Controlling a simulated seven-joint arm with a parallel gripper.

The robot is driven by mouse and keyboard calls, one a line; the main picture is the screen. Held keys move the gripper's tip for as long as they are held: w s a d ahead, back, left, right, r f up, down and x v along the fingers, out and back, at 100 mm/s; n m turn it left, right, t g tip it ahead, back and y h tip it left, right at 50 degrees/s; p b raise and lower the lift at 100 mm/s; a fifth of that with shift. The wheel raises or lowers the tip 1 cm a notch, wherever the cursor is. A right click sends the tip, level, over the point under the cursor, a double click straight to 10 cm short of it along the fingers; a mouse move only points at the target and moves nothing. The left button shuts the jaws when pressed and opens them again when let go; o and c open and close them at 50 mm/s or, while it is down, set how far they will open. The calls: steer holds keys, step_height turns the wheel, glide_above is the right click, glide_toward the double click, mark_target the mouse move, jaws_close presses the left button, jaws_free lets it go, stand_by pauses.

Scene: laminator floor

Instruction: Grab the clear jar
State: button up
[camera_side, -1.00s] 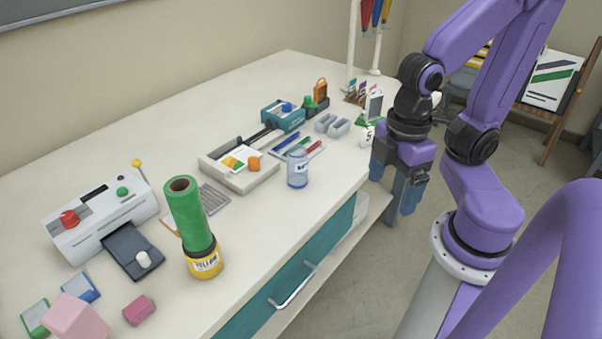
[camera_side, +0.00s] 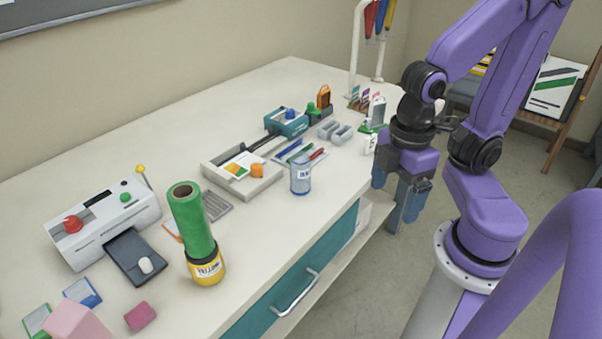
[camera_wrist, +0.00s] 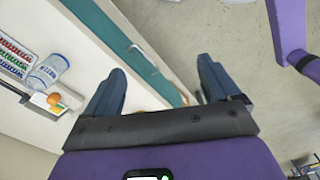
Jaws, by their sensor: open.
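The clear jar (camera_side: 301,178) is a small bluish see-through jar with a white label. It stands upright near the front edge of the table in the side view, right of the paper trimmer. It also shows at the left of the wrist view (camera_wrist: 47,72). My gripper (camera_side: 400,213) is beyond the table's front edge, to the right of the jar and apart from it, pointing down. In the wrist view its two blue fingers (camera_wrist: 160,90) are spread with nothing between them.
A green roll (camera_side: 191,220) stands on a yellow jar (camera_side: 207,270) left of the clear jar. A white laminator (camera_side: 103,223) is at the left. A drawer handle (camera_side: 296,292) sticks out of the teal front.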

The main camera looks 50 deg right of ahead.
steer(key=n+t+h, duration=1.3)
steer(key=n, duration=0.1)
glide_toward(302, 174)
steer(key=v, duration=0.4)
steer(key=shift+s+r, duration=0.2)
steer(key=shift+r, duration=0.2)
steer(key=shift+w+a+f+n+y, duration=0.15)
steer(key=shift+f+n+y, duration=0.15)
steer(key=shift+n, duration=0.2)
steer(key=x, duration=1.2)
steer(key=shift+r, duration=0.1)
steer(key=shift+x, duration=2.6)
steer(key=shift+r, duration=0.15)
